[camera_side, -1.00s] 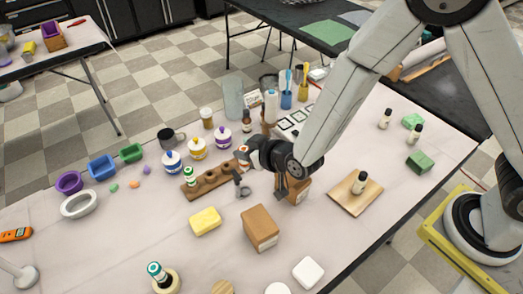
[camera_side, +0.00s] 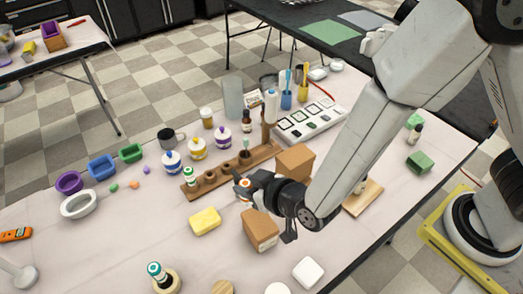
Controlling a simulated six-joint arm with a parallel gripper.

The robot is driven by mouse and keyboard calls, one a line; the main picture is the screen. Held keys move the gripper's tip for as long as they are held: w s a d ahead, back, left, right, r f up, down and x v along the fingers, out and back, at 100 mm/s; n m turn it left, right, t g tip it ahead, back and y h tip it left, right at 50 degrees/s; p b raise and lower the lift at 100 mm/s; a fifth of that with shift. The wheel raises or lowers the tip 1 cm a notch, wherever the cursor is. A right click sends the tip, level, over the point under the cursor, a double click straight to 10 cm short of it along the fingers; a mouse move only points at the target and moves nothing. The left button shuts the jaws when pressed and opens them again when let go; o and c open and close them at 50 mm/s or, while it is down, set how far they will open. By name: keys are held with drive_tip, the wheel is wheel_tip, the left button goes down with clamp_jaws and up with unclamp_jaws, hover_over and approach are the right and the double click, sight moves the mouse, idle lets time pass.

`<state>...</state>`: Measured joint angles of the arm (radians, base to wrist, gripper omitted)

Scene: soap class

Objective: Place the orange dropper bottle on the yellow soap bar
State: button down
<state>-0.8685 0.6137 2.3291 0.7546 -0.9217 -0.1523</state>
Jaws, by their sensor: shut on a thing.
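The yellow soap bar (camera_side: 205,221) lies flat on the table, left of the front wooden block, with nothing on it. My gripper (camera_side: 242,190) is in the air to the upper right of the soap bar, apart from it. It is shut on a small bottle with an orange and white part showing between the fingers, which I take as the orange dropper bottle (camera_side: 245,198). Most of that bottle is hidden by the fingers, so its tilt is unclear.
A wooden rack (camera_side: 218,176) with a green-and-white bottle (camera_side: 190,177) stands behind the soap bar. A brown block (camera_side: 262,232) stands just right of it, beneath my wrist. Another bottle on a round base (camera_side: 165,281) stands in front.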

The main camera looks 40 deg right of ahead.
drive_tip(key=shift+s+a+r, duration=0.1)
drive_tip(key=shift+s+a, duration=0.15)
drive_tip(key=shift+s, duration=0.55)
drive_tip(key=w+a+f, duration=0.7)
drive_tip(key=w+f, duration=0.2)
drive_tip(key=w, duration=0.2)
drive_tip(key=shift+w+f, duration=0.2)
drive_tip(key=shift+w, duration=0.1)
drive_tip(key=shift+w+a+f, duration=0.1)
drive_tip(key=shift+w+f, duration=0.1)
drive_tip(key=shift+f, duration=1.6)
